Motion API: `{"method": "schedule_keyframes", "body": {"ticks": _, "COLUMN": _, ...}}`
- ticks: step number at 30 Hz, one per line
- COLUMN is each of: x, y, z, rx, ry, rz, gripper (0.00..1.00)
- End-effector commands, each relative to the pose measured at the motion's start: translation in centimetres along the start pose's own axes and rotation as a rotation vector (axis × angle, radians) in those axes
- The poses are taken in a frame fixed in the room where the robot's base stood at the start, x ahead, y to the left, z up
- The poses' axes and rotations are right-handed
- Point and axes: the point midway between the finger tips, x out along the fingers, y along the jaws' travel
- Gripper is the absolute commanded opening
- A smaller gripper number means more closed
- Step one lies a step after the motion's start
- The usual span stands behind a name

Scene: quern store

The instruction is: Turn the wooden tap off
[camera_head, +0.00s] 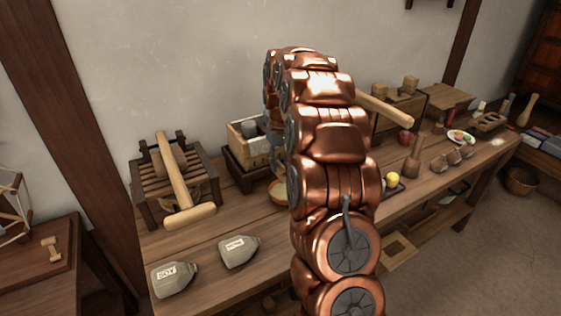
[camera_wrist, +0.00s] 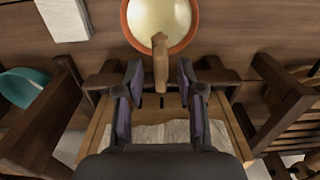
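The wooden tap (camera_wrist: 160,65) shows in the wrist view as a light brown piece pointing over a terracotta-rimmed bowl (camera_wrist: 185,45) with pale contents. It comes from the front of a light wooden box (camera_wrist: 95,140). My gripper (camera_wrist: 158,78) is open, with one dark, purple-padded finger on each side of the tap's near end. I see gaps between the tap and both fingers and no clear contact. In the head view my copper arm hides the tap and most of my gripper; the box (camera_head: 240,146) and bowl (camera_head: 278,192) show left of the arm.
A slatted wooden press (camera_head: 170,180) with a mallet-like bar stands left of the box. Two labelled grey bottles (camera_head: 238,252) lie on the bench front. Dark wooden posts (camera_wrist: 275,95) flank my gripper in the wrist view. A teal bowl (camera_wrist: 22,85) is at its left.

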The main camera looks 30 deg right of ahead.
Motion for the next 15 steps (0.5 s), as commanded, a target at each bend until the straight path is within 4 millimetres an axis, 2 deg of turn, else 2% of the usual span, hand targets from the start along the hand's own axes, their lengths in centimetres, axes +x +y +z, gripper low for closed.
{"method": "schedule_keyframes", "body": {"ticks": 8, "x": 0.19, "y": 0.02, "z": 0.0, "rx": 0.0, "ry": 0.001, "rz": 0.0, "gripper": 0.38}}
{"method": "schedule_keyframes", "body": {"ticks": 15, "x": 0.17, "y": 0.02, "z": 0.01, "rx": 0.0, "ry": 0.001, "rz": 0.0, "gripper": 0.12}}
